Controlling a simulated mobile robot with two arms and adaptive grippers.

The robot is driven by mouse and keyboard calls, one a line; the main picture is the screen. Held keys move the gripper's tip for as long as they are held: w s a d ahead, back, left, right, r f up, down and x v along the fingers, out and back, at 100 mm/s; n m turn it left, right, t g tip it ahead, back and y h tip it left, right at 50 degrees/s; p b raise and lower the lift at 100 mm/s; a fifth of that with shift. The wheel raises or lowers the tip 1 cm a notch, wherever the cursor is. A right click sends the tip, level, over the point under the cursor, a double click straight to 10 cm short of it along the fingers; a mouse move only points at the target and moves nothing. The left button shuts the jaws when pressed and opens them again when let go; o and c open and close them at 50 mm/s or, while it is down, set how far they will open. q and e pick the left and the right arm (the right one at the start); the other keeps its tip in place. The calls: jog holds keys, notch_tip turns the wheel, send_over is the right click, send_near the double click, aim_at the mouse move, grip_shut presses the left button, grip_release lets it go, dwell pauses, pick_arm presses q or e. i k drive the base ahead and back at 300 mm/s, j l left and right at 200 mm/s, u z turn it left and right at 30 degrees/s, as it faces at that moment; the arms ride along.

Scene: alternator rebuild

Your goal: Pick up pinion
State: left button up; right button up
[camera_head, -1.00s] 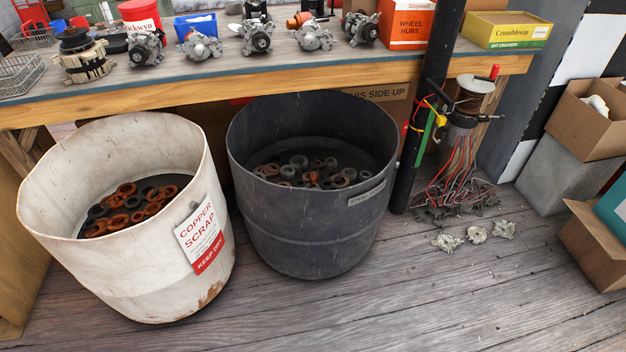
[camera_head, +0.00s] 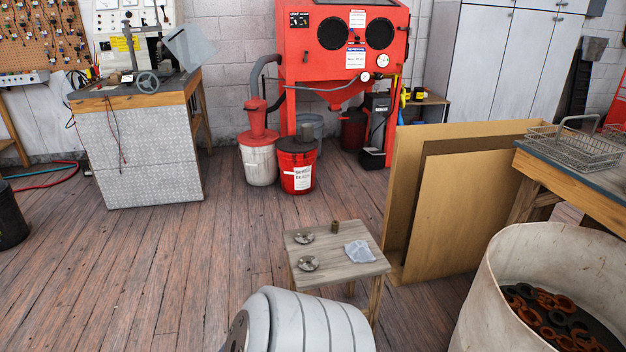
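A small brownish cylindrical part (camera_head: 335,226) stands on a low wooden stool (camera_head: 295,268); it may be the pinion, but it is too small to make out teeth. Two round grey metal parts lie on the left side of the stool, one at the back (camera_head: 304,238) and one at the front (camera_head: 309,264). A crumpled pale cloth (camera_head: 359,253) lies on the right side. Neither of my grippers is in view.
Brown panels (camera_head: 462,215) lean behind the stool's right. The white scrap bin (camera_head: 490,290) and bench with a wire basket (camera_head: 575,150) are at right. A red blast cabinet (camera_head: 345,75) and buckets (camera_head: 297,170) stand behind. Floor left of the stool is clear.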

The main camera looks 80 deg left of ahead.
aim_at(335, 224)
jog(key=u, duration=2)
